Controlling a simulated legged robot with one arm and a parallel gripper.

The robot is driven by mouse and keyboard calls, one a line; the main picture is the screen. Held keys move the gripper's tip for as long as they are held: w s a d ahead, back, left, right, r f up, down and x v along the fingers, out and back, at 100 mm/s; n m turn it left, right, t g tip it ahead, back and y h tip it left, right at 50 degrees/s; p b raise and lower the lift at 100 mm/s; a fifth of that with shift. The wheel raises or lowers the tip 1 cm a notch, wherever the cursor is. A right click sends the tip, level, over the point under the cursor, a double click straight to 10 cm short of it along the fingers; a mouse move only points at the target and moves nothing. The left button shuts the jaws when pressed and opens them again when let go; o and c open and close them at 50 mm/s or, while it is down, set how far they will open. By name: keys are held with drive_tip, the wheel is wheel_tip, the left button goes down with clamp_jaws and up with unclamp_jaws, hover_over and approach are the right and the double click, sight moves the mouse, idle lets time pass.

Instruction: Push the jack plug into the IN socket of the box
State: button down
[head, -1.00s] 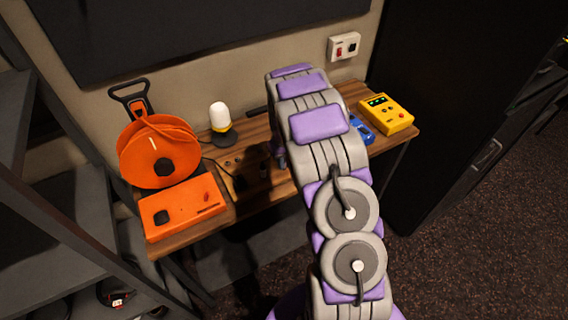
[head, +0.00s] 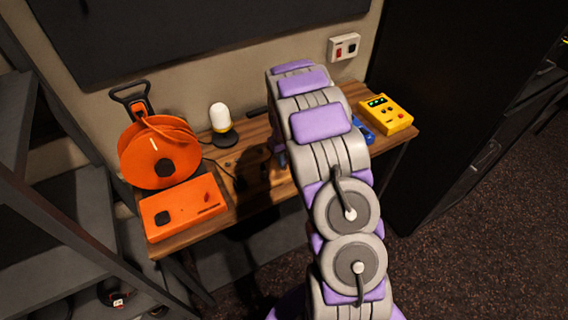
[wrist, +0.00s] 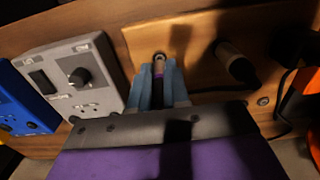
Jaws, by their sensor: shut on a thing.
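The plug's far end points at a small round ring on a tan, wood-coloured face (wrist: 193,45). I cannot tell whether plug and ring touch. A light grey box (wrist: 103,62) with a black switch and a black knob stands just left of the fingers; its small lettering is unreadable. I cannot make out an IN label anywhere. In the head view my arm hides the gripper and plug.
A blue box (wrist: 22,95) is at far left. On the desk are an orange reel (head: 155,150), orange box (head: 165,217), lamp (head: 220,118) and yellow box (head: 386,115).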

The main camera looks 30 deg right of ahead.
drive_tip(key=shift+r+p, duration=0.65)
drive_tip(key=shift+r, duration=1.45)
